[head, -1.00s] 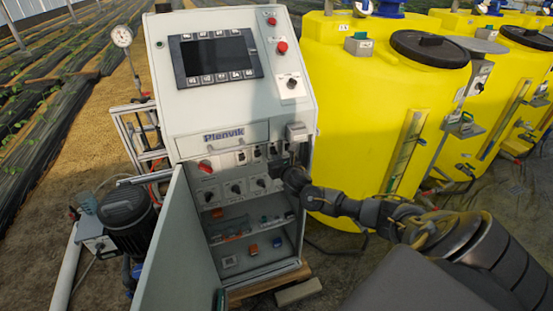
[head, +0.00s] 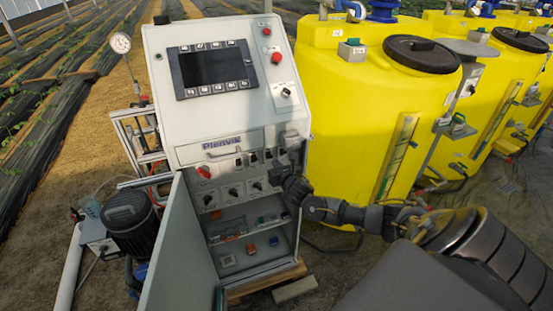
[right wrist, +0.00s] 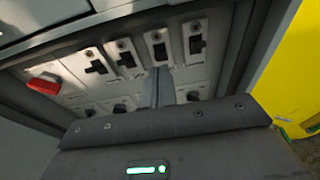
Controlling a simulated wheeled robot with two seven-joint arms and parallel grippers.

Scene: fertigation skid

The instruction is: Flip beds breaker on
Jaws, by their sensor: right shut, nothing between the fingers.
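A row of breakers with black toggles (head: 253,158) sits in the open upper bay of the grey cabinet. The right wrist view shows them closer, with one toggle (right wrist: 195,44) at the right end and another (right wrist: 158,50) just left of it. I cannot read labels that say which is the beds breaker. My right gripper (head: 276,176) is at the right side of the bay, in front of and just below the breakers. Its shut, empty fingers (right wrist: 163,75) point up near the two rightmost breakers; I cannot tell whether they touch. My left gripper is out of view.
A red rotary switch (right wrist: 43,84) is left of the breakers, with a row of knobs (head: 234,192) below. The cabinet door (head: 180,255) stands open at the left. The bay's side wall is close on the right. Yellow tanks (head: 350,110) stand to the right.

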